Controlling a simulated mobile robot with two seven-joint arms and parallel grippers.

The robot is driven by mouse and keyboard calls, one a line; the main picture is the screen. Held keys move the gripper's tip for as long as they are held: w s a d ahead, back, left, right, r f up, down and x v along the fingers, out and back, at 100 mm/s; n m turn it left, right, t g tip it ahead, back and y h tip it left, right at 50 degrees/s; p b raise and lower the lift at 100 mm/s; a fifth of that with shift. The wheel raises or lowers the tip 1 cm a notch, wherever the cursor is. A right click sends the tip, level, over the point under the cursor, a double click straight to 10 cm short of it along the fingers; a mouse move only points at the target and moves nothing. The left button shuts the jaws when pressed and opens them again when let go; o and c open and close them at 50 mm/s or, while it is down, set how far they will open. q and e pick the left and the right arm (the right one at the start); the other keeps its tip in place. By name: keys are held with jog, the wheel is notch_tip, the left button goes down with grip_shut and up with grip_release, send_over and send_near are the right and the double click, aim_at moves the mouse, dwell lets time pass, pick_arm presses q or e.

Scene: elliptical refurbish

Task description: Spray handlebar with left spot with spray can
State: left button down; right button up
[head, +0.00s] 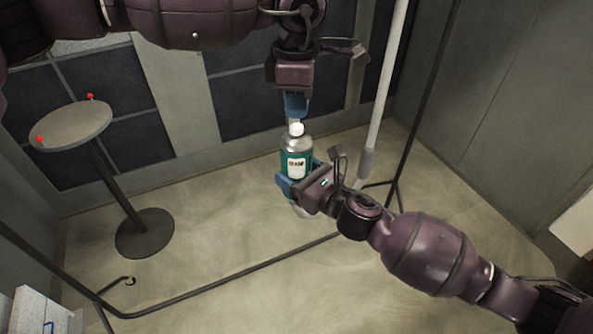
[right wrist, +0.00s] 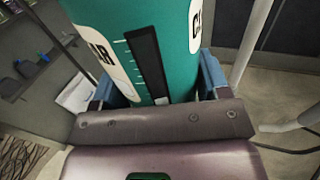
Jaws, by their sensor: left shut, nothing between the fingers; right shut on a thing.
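A teal spray can (head: 296,145) with a white cap and a white label stands roughly upright in my right gripper (head: 297,184). Its blue fingers are shut around the can's body. The can also fills the upper middle of the right wrist view (right wrist: 181,45), between the two fingers. My left gripper (head: 296,106) is shut and empty, pointing down just above the can's cap. A pale pole (head: 384,85) with a thicker lower end rises to the right of both grippers. I cannot tell whether it is the handlebar, and no coloured spot shows on it.
A small round table (head: 72,127) with red balls (head: 90,97) at its rim stands at the left. A black frame (head: 240,272) with floor bars and a thin upright runs around the work area. A white box (head: 35,312) is at the lower left. Open floor lies between.

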aim_at(296, 126)
pick_arm(q)
jog(key=shift+f, duration=1.5)
pick_arm(e)
jog(key=shift+r, duration=0.2)
dwell(0.6)
pick_arm(q)
jog(key=shift+r, duration=2.55)
pick_arm(e)
jog(key=shift+f, duration=0.15)
pick_arm(q)
notch_tip(296, 126, up, 12)
